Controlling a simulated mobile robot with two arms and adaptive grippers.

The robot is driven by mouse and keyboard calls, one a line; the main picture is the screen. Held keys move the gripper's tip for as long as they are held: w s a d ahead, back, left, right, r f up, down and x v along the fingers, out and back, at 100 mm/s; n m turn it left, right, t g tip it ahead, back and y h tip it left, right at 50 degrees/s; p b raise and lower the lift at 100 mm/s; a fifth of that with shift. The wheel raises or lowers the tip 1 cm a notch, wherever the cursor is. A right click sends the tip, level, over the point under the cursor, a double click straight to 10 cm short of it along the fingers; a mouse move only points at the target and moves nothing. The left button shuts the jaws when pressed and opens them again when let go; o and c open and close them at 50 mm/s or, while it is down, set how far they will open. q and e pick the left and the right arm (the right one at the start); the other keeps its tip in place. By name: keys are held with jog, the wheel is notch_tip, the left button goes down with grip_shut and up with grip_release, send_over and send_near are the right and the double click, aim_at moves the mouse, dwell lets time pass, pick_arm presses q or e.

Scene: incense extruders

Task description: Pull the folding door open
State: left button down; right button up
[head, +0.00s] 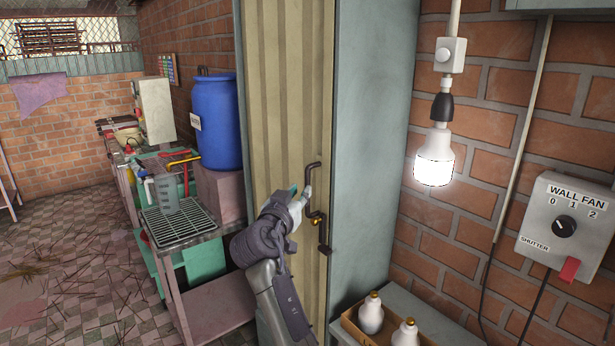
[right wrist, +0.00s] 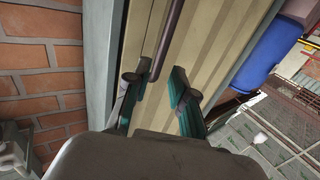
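The folding door (head: 285,90) is a tall beige ribbed panel beside a grey-green frame (head: 370,130). A dark brown bent handle (head: 309,168) with a brass-coloured part stands near the door's right edge. My right gripper (head: 303,196) is at the handle in the head view and covers part of it. In the right wrist view, the two green-and-black fingers (right wrist: 157,88) are apart, with the handle bar (right wrist: 168,40) reaching down toward the gap between them. I cannot tell whether the fingers touch it. My left gripper is not in view.
A blue barrel (head: 215,120) and a bench with a wire rack (head: 180,223) stand left of the door. To the right are a lit bulb (head: 435,160), a wall-fan switch box (head: 565,225) and a box of white bottles (head: 370,315). Tiled floor lies at left.

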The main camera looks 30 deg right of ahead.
aim_at(306, 184)
jog(key=p+x, duration=0.1)
jog(key=x, duration=0.5)
jog(key=shift+r+p, duration=0.1)
jog(key=shift+p, duration=0.2)
jog(key=shift+w+d, duration=0.3)
jog(key=shift+d, duration=0.05)
grip_shut()
